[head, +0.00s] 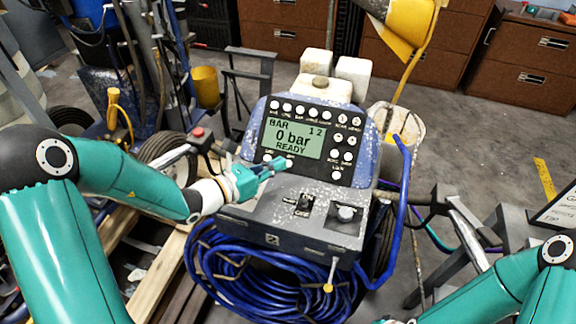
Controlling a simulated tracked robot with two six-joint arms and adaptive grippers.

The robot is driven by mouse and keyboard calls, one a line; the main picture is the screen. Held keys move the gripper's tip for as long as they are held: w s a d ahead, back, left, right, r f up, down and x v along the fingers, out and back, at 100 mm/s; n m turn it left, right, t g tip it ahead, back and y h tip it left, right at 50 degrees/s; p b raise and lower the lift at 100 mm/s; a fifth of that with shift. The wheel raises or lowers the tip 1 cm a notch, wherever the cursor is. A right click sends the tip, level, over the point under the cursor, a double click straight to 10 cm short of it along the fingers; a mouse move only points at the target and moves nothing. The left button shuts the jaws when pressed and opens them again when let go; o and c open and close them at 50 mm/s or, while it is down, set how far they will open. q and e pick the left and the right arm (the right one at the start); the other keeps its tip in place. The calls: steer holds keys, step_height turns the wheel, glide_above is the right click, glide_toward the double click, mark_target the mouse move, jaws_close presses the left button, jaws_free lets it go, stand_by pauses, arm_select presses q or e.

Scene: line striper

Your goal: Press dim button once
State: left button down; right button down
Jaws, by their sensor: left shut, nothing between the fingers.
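The line striper's control panel (312,140) has a green screen (294,138) that reads "BAR 0 bar READY" with "1 2" at its right. Round white buttons run in a row above the screen, and more sit to its right and below it. Their labels are too small to read surely, so I cannot tell which is the dim button. My left gripper (284,163) is shut and empty, with its teal fingertips at the panel's lower left, just below the screen, over or beside a white button. I cannot tell whether it touches. My right arm shows at the lower right; its gripper is out of view.
A blue handle bar (401,210) stands at the panel's right. Wooden planks (165,262) lie at left.

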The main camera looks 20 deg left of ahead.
mark_target(289, 164)
arm_select(q)
steer(key=shift+w+d+f+b, duration=0.1)
steer(key=shift+w+f+b, duration=1.1)
steer(key=shift+w+f, duration=0.95)
steer(key=shift+f, duration=0.1)
steer(key=shift+w+f+b, duration=0.1)
steer(key=shift+w+b, duration=0.15)
steer(key=shift+b, duration=0.05)
steer(key=shift+w+f+b, duration=0.3)
steer(key=shift+f, duration=0.05)
stand_by(0.5)
steer(key=shift+s+r, duration=0.1)
steer(key=shift+r, duration=0.05)
steer(key=shift+s+r, duration=0.5)
steer(key=shift+s, duration=0.05)
stand_by(0.4)
